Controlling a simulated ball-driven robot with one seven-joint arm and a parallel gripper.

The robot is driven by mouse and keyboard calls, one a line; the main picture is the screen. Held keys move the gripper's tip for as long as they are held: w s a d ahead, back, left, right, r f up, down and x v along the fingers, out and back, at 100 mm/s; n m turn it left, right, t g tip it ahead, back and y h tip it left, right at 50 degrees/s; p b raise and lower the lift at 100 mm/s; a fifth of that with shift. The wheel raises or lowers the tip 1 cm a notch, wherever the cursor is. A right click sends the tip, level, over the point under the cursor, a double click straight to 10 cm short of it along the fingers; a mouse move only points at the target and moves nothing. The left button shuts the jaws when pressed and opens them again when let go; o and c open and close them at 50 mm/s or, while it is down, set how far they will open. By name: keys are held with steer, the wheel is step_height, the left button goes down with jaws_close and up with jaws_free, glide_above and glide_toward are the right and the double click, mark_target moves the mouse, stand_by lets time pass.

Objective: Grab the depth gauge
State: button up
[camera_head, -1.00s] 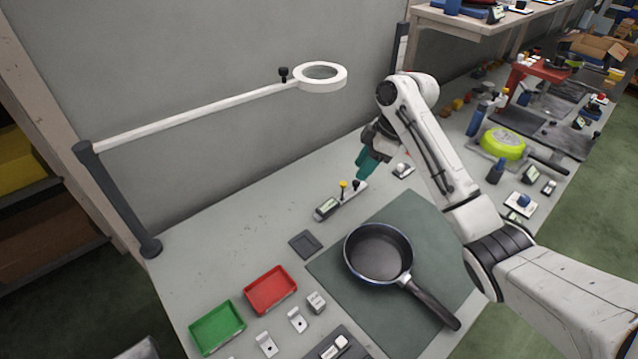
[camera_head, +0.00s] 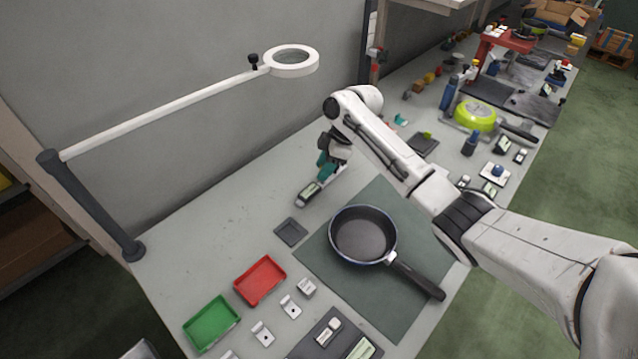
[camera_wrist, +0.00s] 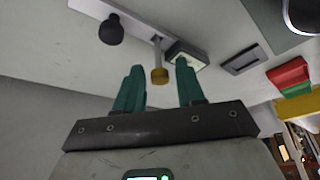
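The gauge, which I take to be the depth gauge (camera_head: 309,193), lies on the grey bench beyond the pan, its lit display end showing and its other end partly hidden by my gripper. In the wrist view, the gauge (camera_wrist: 165,38) is a pale bar with a black knob, a yellow-tipped stem and a display. My gripper (camera_head: 326,165) is over the gauge. In the wrist view, my gripper (camera_wrist: 158,82) has its teal fingers apart, with the yellow tip in line between them; I see no contact.
A black frying pan (camera_head: 362,236) sits on a dark mat (camera_head: 409,307) in front of the gauge. A small dark square pad (camera_head: 291,232), a red tray (camera_head: 260,281) and a green tray (camera_head: 211,324) lie nearer. A ring lamp (camera_head: 292,62) overhangs the bench from the left.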

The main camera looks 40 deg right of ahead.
steer(key=shift+w+a+f, duration=0.15)
steer(key=shift+f, duration=0.35)
jaws_close()
